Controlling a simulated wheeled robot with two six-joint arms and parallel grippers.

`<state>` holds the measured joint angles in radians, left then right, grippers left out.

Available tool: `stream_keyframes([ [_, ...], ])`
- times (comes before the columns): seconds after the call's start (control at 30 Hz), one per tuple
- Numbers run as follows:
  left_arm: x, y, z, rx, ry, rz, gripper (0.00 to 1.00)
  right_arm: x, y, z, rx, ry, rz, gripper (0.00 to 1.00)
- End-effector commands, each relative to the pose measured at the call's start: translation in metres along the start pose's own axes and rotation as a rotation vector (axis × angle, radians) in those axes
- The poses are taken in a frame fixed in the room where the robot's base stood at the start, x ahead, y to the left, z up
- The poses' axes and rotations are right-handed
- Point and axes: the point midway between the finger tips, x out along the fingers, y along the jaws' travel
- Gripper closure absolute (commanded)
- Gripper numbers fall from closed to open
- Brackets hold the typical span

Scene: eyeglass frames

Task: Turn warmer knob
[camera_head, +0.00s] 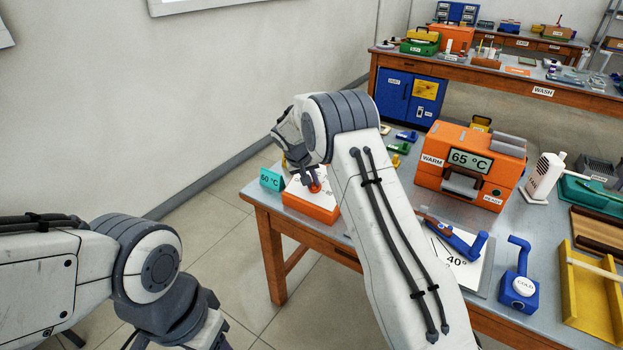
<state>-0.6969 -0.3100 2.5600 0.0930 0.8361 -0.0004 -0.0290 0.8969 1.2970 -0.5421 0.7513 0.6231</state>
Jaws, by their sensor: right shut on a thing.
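The warmer knob (315,186) is a small red-orange knob on a low orange box with a white top (309,205), at the left end of the table. My right gripper (311,180) reaches down over this box and is shut on the knob. The gripper and arm hide part of the box. A teal sign reading 60 °C (271,180) stands just left of it. The orange warmer (470,165) labelled WARM shows 65 °C on its display. My left arm is at the lower left, and its fingertips are out of the frame.
On the grey-topped table (395,215), a blue tool (455,238) lies by a sheet marked 40°. A blue COLD block (519,280), a white device (543,178) and a yellow tray (590,290) stand to the right. A second bench (480,70) is behind. Open floor lies left.

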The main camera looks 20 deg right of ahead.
Motion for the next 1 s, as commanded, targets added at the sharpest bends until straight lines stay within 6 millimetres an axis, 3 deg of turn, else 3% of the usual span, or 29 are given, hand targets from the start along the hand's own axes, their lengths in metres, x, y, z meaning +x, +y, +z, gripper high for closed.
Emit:
stream_keyframes([
  [0.6,-0.03,0.002,-0.002,0.0,0.0,0.0,0.5,-0.003,0.0,-0.001,-0.578,0.002,0.003,1.0],
  [1.0,-0.043,0.003,-0.002,0.0,0.0,0.0,0.5,-0.002,-0.001,-0.001,-0.832,0.004,0.005,1.0],
])
